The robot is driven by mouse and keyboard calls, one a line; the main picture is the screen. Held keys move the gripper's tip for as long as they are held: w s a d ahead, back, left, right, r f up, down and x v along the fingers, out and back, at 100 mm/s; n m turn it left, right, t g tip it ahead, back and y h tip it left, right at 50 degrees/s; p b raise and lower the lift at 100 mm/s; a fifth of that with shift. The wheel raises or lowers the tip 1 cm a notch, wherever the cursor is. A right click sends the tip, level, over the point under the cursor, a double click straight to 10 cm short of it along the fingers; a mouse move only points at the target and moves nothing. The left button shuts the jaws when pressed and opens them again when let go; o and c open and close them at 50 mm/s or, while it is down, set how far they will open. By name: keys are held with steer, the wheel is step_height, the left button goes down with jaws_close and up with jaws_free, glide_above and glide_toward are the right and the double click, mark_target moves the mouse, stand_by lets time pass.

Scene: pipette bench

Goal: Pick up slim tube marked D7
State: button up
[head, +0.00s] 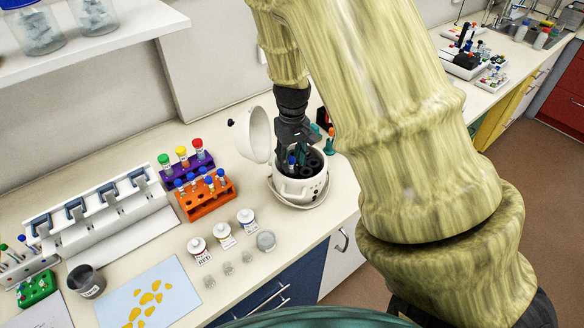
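My gripper (297,150) points down over the open white centrifuge (292,194), at or just above its dark rotor. A small blue cap (291,160) shows right beside the fingers. I cannot tell whether the fingers touch it or whether they are open or shut. No D7 marking can be read on any tube. Slim tubes with blue caps stand in the orange rack (208,207) to the left. Tubes with green, yellow and red caps stand in the purple rack (193,169) behind it.
The centrifuge lid (259,135) stands open on its left. Small labelled jars (222,236) stand in front of the racks. A white pipette stand (105,222), a dark cup (87,281) and a blue sheet (150,298) are at the left. The bench edge is close in front.

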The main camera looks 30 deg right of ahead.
steer(key=shift+s+a+f, duration=0.1)
steer(key=shift+s+f, duration=0.1)
steer(key=shift+f, duration=0.35)
steer(key=shift+w, duration=0.2)
steer(key=c, duration=0.4)
steer(key=shift+r, duration=0.15)
steer(key=shift+c, duration=0.7)
steer(key=shift+r, duration=0.1)
